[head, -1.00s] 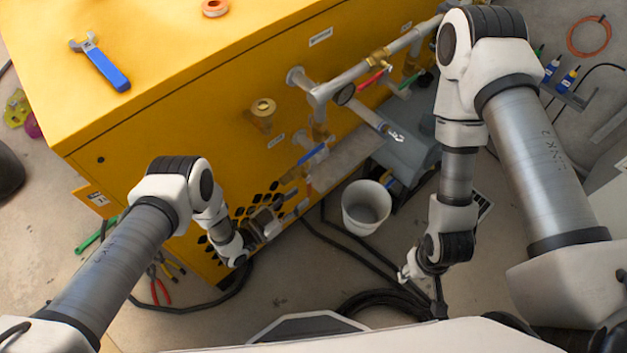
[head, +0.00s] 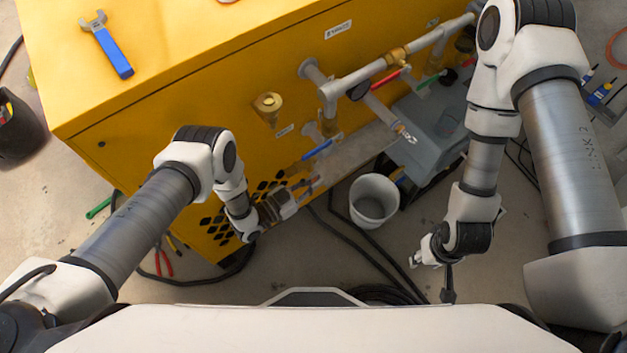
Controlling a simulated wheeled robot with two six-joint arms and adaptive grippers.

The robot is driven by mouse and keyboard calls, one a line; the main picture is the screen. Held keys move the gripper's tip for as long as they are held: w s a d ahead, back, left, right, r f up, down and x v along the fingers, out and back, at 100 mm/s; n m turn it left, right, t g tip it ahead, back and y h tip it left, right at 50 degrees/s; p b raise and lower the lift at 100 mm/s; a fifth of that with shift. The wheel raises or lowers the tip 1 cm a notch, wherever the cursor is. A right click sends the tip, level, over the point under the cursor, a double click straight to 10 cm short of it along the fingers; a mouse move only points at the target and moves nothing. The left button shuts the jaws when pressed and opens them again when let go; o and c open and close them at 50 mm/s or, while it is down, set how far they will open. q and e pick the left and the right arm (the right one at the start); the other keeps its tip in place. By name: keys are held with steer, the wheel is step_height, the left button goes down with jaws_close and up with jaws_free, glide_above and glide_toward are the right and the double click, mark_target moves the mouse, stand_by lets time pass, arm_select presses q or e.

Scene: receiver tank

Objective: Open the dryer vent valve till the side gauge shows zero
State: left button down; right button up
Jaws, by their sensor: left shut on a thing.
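The yellow machine (head: 200,125) carries pipework on its side face. A valve with a blue lever (head: 317,149) sits low on that face. A red lever (head: 385,77) and a green lever (head: 425,83) are on the upper pipework. A round dark gauge (head: 359,91) sits by the pipe elbow; I cannot read it. My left gripper (head: 299,190) is at the low fittings just below the blue lever, shut on a small part there. Its fingers hide most of that part, so I cannot tell which fitting it is. My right gripper (head: 432,270) hangs above the floor, away from the machine; its jaw opening is unclear.
A white bucket (head: 374,201) stands on the floor right of my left gripper. A grey box (head: 432,128) lies beyond it. Black hoses (head: 350,238) cross the floor. A blue-handled wrench (head: 107,45) lies on the machine top. Red-handled pliers (head: 163,262) lie at lower left.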

arm_select(q)
steer(key=g+y+p, duration=0.1)
steer(key=y, duration=0.1)
steer(key=s+a+g+y+p, duration=0.1)
steer(key=y+p, duration=0.1)
steer(key=a+r+g+y+p, duration=0.1)
steer(key=g+p, duration=0.1)
steer(key=shift+s+a+y, duration=0.15)
steer(key=shift+s+y, duration=0.25)
steer(key=shift+f, duration=0.1)
stand_by(0.3)
steer(key=c, duration=1.3)
jaws_free()
